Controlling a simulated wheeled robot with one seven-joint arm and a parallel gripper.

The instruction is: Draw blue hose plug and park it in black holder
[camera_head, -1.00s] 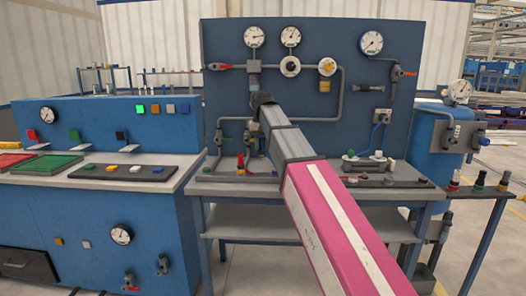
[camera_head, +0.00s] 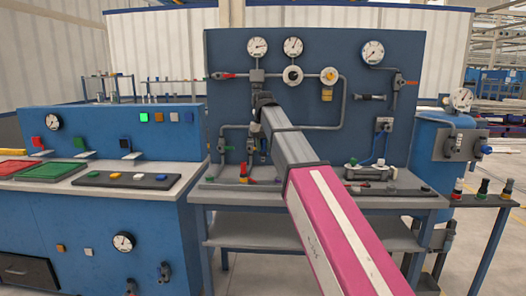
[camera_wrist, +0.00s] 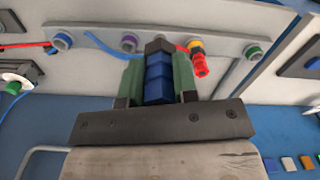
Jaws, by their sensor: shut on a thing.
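In the wrist view my gripper (camera_wrist: 157,82) is shut on a blue plug (camera_wrist: 158,78) with a dark hexagonal end. A green pad lies on each side of it. The plug's dark end overlaps a grey bar with coloured sockets; I cannot tell whether it touches. A blue hose (camera_wrist: 103,45) runs from the left towards the plug. In the head view my gripper (camera_head: 262,100) is small and dark in front of the blue panel, and the plug is hidden. I cannot single out the black holder with certainty.
The blue panel (camera_head: 340,140) carries gauges, pipes and valves. A grey bench (camera_head: 270,198) stands below. A side shelf (camera_head: 480,201) holds coloured fittings.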

